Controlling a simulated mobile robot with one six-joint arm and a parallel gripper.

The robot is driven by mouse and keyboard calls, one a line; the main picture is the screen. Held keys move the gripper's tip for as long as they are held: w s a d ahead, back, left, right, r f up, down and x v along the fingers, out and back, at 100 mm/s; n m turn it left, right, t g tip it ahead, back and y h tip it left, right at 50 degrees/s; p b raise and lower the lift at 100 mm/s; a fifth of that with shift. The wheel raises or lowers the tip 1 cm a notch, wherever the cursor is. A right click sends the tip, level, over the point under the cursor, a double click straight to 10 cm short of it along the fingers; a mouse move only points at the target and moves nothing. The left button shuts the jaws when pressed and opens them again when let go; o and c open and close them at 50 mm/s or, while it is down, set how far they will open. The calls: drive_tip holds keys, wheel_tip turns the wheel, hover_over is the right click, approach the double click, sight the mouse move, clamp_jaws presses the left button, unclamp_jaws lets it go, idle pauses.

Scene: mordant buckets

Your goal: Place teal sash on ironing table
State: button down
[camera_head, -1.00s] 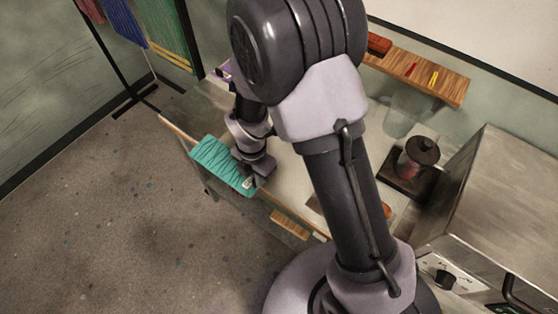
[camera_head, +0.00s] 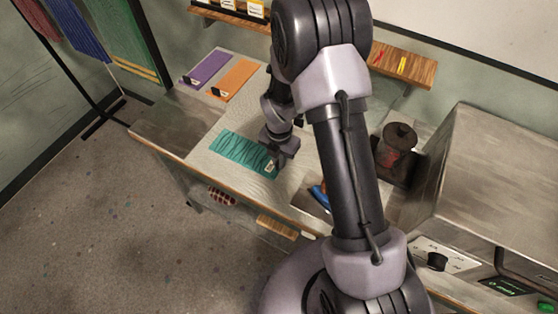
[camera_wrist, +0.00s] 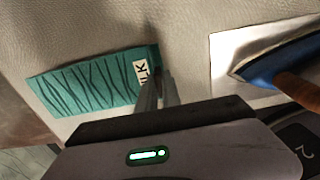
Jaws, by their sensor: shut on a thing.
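The teal sash (camera_head: 238,152) is a flat rectangle with dark wavy lines and a white label. It lies flat on or just over the pale top of the ironing table (camera_head: 210,166); I cannot tell whether it fully touches. My gripper (camera_head: 274,162) is shut on its right end beside the label. In the wrist view, the sash (camera_wrist: 95,82) extends left from my gripper (camera_wrist: 160,88), with "ILK" readable on its label. The pale table top (camera_wrist: 180,30) shows around it. My fingers hide the sash's gripped corner.
A purple sash (camera_head: 207,68) and an orange sash (camera_head: 236,79) lie behind on the table. A blue iron (camera_wrist: 285,64) rests on a plate right of my gripper. A dark-lidded jar (camera_head: 397,145) and a metal box (camera_head: 500,185) stand further right.

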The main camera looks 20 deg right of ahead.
drive_tip(key=shift+s+f, duration=0.1)
drive_tip(key=c, duration=1.5)
unclamp_jaws()
drive_tip(key=shift+c, duration=0.2)
